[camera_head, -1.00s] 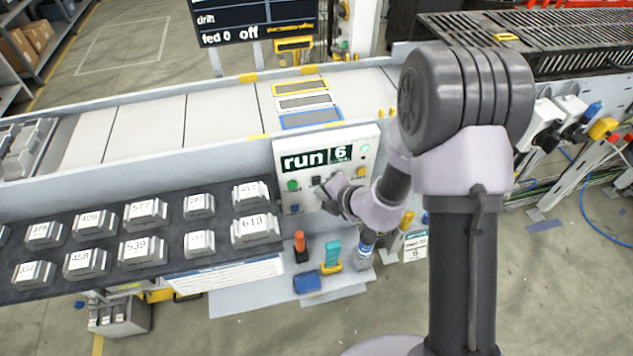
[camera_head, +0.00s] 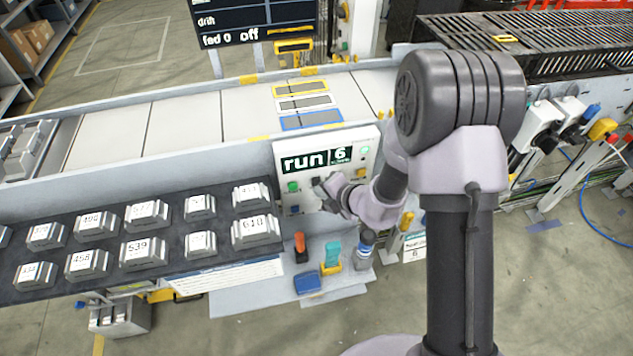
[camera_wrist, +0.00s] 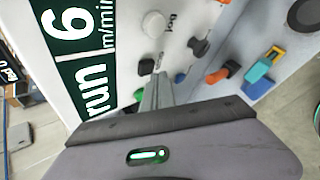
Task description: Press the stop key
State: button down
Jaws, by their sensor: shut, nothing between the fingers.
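The control panel (camera_head: 367,147) stands at the front of the conveyor. Its display (camera_head: 316,160) reads "run 6", and the display also shows in the wrist view (camera_wrist: 75,60). My gripper (camera_wrist: 157,80) is shut and empty, its fingertips close to a black key (camera_wrist: 146,67) below the display. A small label beside that key is partly hidden and too small to read. I cannot tell whether the fingertips touch the key. A green button (camera_wrist: 137,95) is on one side of it and a white knob (camera_wrist: 153,24) marked "jog" on the other.
Another dark knob (camera_wrist: 199,47) sticks out lower on the panel. A shelf below holds an orange tool (camera_head: 300,243), a teal one (camera_head: 333,252) and a blue block (camera_head: 308,282). Numbered ingots lie on a dark rack (camera_head: 112,238) at left. The conveyor belt (camera_head: 182,127) runs behind the panel.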

jog(key=shift+w+a, duration=0.2)
jog(key=shift+w, duration=0.4)
dwell(0.7)
jog(key=s+d, duration=0.2)
jog(key=s, duration=0.5)
jog(key=shift+s+b, duration=0.35)
dwell(0.3)
jog(key=shift+d, duration=0.1)
dwell(0.4)
